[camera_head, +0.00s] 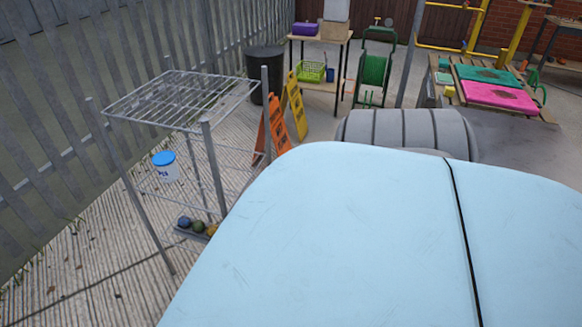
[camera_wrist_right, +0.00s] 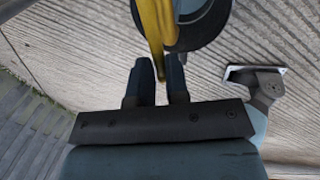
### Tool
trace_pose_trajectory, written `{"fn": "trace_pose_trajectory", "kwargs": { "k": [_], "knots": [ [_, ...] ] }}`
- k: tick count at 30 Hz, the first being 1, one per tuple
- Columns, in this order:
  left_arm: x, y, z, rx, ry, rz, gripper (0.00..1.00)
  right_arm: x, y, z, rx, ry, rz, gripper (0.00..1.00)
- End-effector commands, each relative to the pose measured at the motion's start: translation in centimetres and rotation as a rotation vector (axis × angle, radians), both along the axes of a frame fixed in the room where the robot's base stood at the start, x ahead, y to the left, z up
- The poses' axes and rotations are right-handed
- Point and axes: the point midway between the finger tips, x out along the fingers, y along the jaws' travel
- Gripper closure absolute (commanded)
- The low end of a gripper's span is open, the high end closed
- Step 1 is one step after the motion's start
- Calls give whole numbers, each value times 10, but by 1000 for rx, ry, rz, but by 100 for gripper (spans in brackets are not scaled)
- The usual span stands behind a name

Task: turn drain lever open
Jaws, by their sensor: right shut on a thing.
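In the right wrist view my right gripper (camera_wrist_right: 157,68) is shut on a yellow bar (camera_wrist_right: 153,35), which looks like the drain lever. The two dark fingers stand on either side of the bar's near end. The bar runs from the fingers up to the top edge, beside a dark round part (camera_wrist_right: 205,18) with a grey face. The top of both is cut off, so how the bar joins the round part cannot be told. In the head view neither gripper shows, and the lever cannot be made out. A large light blue surface fills the lower right there.
A metal rack (camera_head: 180,98) stands at the left, with a white tub (camera_head: 166,172) and several balls (camera_head: 198,227). Yellow and orange signs (camera_head: 272,125), a grey ribbed roll (camera_head: 405,130) and a table (camera_head: 323,43) stand farther back. Concrete at lower left is clear.

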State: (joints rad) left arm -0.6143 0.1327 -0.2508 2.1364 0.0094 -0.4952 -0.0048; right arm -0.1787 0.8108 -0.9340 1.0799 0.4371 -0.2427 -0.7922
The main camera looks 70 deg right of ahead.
Motion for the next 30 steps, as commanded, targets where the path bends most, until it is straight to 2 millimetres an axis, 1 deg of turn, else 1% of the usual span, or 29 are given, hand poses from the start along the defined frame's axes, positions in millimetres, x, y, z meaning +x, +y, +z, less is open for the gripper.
{"fn": "trace_pose_trajectory", "kwargs": {
  "k": [6,16,17,18,19,20,27,30],
  "knots": [
    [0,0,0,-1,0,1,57,-7,-2,0,1,0,10,100],
    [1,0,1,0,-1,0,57,-8,-2,0,1,1,11,100],
    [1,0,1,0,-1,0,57,-8,-2,0,1,1,11,80],
    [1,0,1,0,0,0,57,-8,-2,0,1,2,11,71],
    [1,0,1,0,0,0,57,-8,-2,0,1,2,11,64],
    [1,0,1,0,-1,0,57,-8,-2,0,1,1,11,62],
    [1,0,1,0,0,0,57,-8,-2,0,0,1,11,62],
    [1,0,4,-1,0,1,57,-9,-2,6,1,1,11,62]
  ]
}}
